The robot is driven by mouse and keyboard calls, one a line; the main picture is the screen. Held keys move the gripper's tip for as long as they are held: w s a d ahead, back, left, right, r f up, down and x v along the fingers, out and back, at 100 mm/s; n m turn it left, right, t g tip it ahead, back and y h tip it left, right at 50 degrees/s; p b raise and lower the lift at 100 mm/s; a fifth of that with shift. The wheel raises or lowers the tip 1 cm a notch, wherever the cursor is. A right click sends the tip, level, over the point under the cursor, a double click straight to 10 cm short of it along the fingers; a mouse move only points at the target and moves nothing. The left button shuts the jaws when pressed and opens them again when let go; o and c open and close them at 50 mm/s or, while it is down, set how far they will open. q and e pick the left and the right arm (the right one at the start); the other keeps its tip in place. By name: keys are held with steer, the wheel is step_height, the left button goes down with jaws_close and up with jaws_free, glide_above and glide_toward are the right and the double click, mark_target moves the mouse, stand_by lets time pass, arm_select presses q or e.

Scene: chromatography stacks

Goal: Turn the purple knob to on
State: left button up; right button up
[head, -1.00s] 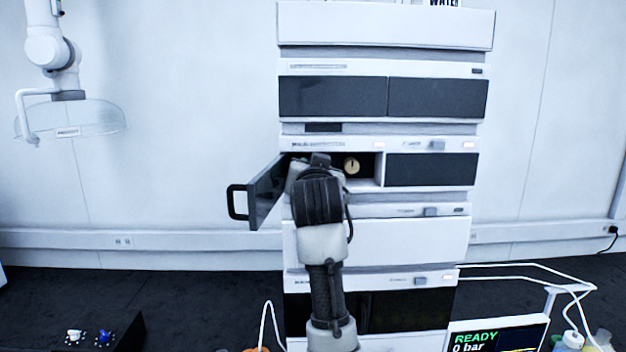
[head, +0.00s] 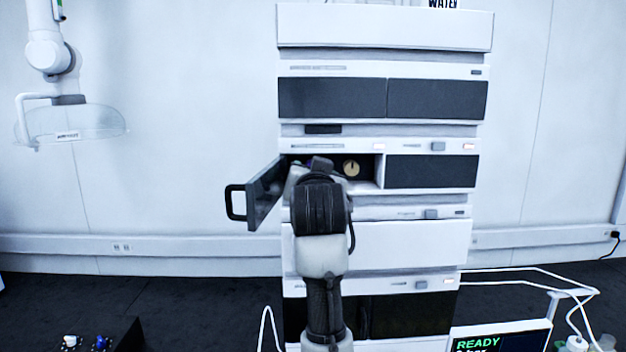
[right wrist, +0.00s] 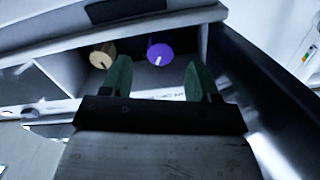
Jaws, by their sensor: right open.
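The purple knob (right wrist: 160,47) is in the right wrist view, on the back wall of an open bay. Its white mark points down in that picture, slightly to the left. My right gripper (right wrist: 157,63) is open, with its two green fingers in front of the knob, one to each side. I cannot tell whether they touch it. In the head view my right arm reaches into the bay and hides nearly all of the purple knob and the gripper's fingers. My left gripper is in neither view.
A brass knob (right wrist: 102,54) sits left of the purple one; it also shows in the head view (head: 351,168). The bay's dark door (head: 264,195) stands open at the left of the instrument stack (head: 380,240). A screen (head: 500,338) reading READY is at the lower right.

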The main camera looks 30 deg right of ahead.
steer(key=b+v, duration=0.2)
steer(key=v, duration=0.6)
steer(key=shift+b, duration=0.35)
